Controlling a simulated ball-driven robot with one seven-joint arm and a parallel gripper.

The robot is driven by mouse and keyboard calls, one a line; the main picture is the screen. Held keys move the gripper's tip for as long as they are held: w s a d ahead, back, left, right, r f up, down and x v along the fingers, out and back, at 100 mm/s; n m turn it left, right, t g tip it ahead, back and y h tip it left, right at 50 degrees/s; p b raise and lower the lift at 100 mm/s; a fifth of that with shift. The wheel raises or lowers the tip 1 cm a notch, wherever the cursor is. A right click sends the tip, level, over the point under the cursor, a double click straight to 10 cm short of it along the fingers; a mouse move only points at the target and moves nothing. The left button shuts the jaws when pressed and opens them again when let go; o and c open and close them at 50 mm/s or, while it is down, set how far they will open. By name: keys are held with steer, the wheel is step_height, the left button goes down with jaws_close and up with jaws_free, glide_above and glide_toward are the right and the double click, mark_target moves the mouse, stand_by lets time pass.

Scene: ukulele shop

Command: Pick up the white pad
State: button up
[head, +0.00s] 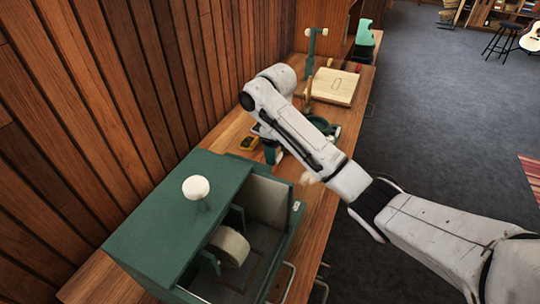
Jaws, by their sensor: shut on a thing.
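My gripper (282,157) is low over the bench, beyond the green machine and partly hidden behind my forearm. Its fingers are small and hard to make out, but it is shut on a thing. A small pale lump, which looks like the white pad (307,179), shows just under the edge of my forearm, at the gripper's end. Most of it is hidden, so I cannot tell its full shape or whether it touches the bench.
The green machine (160,225) with a white knob (196,187) and a pale wheel (232,248) fills the near bench. Wood wall at left; open carpet at right.

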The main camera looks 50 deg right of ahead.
mark_target(279, 158)
steer(key=s+r+p, duration=0.2)
steer(key=r+p, duration=0.1)
steer(key=shift+a, duration=0.2)
steer(key=s+a+r+p, duration=0.2)
steer(key=s, duration=0.6)
steer(key=shift+a+r, duration=0.4)
